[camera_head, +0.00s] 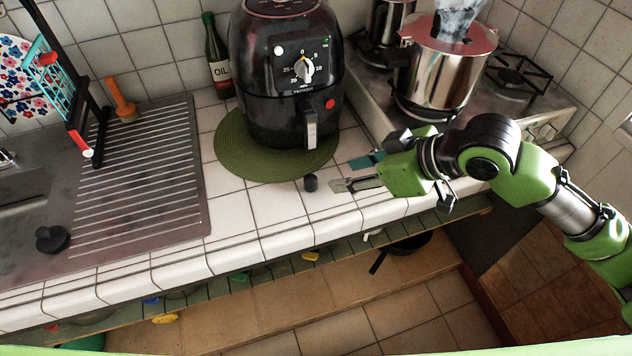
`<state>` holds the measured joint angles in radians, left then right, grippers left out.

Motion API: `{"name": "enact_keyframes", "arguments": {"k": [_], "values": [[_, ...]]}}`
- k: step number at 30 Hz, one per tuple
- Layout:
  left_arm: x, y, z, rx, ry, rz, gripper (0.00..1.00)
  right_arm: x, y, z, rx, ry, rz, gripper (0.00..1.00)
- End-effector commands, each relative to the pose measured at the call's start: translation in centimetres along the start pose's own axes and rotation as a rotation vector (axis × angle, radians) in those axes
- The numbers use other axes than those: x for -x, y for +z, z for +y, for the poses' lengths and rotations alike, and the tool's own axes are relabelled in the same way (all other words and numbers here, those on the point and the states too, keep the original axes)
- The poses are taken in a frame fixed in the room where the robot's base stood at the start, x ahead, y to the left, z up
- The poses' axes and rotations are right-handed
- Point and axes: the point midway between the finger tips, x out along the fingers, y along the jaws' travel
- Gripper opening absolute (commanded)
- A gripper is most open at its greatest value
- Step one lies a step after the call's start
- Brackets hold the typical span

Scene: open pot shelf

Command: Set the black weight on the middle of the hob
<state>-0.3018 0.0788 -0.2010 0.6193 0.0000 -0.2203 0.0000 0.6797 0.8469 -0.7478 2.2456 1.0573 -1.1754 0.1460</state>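The black weight (311,182) is a small dark cylinder standing on the white tiled counter, in front of the air fryer. My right gripper (345,174) reaches in from the right, low over the counter. Its fingers are apart, point left towards the weight and are empty; the weight is just beyond the fingertips. The hob (378,88) is at the upper right, a metal top with black pan supports. A shiny steel pot (437,80) stands over its front part and hides much of its middle. My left gripper is not in view.
A black air fryer (288,80) stands on a round green mat (235,150) behind the weight. An oil bottle (217,60) is beside it. Left are a sink drainer (140,190) and a dark plug (52,239). A shelf below holds a black pan (408,243). The counter's front strip is clear.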

Motion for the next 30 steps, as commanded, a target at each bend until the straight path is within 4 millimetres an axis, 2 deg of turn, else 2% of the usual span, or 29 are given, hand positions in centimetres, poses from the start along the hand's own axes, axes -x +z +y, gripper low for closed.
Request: {"name": "enact_keyframes", "arguments": {"k": [3,9,17,25,30], "values": [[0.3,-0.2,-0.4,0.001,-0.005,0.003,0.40,-2.5,-0.1,-0.2,-0.004,-0.006,0.000,0.38],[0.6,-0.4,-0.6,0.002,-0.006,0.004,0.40,-5.9,0.0,-0.1,-0.002,-0.005,0.000,0.38],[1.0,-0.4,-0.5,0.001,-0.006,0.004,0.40,-7.8,0.1,0.0,-0.002,-0.005,0.000,0.38],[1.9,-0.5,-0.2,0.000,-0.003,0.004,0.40,-11.6,0.3,0.5,-0.001,-0.004,0.000,0.38],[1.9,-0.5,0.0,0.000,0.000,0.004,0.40,-12.3,0.4,0.5,0.001,-0.003,0.001,0.38]]}}
